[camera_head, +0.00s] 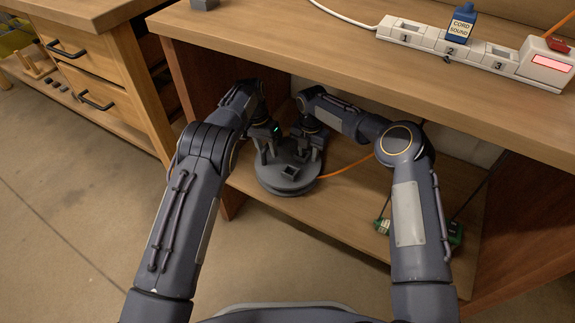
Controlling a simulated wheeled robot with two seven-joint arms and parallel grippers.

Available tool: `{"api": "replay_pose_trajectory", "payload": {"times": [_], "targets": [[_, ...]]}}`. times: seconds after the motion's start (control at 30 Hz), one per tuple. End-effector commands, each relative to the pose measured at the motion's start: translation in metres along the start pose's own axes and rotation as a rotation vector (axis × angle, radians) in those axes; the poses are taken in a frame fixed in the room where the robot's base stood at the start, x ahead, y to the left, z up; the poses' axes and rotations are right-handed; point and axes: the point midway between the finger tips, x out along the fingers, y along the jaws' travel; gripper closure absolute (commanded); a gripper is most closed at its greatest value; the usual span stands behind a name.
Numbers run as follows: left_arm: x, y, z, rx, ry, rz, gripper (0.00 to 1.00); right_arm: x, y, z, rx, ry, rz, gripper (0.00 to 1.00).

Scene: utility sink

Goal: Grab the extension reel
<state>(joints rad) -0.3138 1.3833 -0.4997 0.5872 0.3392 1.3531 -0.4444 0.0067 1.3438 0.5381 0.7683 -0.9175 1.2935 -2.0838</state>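The extension reel (287,182) is a dark grey round drum on the lower shelf, below the bench top. An orange cord (345,167) runs from it to the right. My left gripper (266,150) is at the upper left side of the reel, pointing down with its fingertips at the reel's top. My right gripper (307,152) is at the upper right side, also pointing down at the reel's top. The fingers are small and dark against the grey reel, so their opening and any grip on it cannot be made out.
The bench top (350,65) overhangs the shelf (340,205). A numbered power strip (450,45) with a blue "CORD SOUND" plug (460,22) lies on top. Green objects (455,235) sit at the shelf's right, partly behind my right arm. A drawer cabinet (95,75) stands left.

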Motion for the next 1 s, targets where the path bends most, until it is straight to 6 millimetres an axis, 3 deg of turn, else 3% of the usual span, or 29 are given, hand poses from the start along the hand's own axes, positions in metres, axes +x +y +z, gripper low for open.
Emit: {"api": "replay_pose_trajectory", "payload": {"times": [0.1,0.33,0.4,1.0], "targets": [[-0.0002,0.0,0.0,0.0,0.0,0.0,0.61,-0.0002,0.0,0.0001,0.0,0.0,0.0,0.67],[-0.0005,-0.0001,0.0,0.0,0.0,0.0,0.91,-0.0004,0.0,0.0,0.0,0.0,0.0,0.97],[-0.0006,-0.0001,0.0,0.0,0.0,0.0,1.0,-0.0005,0.0001,0.0,0.0,0.0,0.0,1.0],[-0.0009,-0.0003,0.0,-0.001,0.0,-0.001,1.0,-0.0007,-0.0001,0.0,0.0,0.0,0.0,1.0]]}}
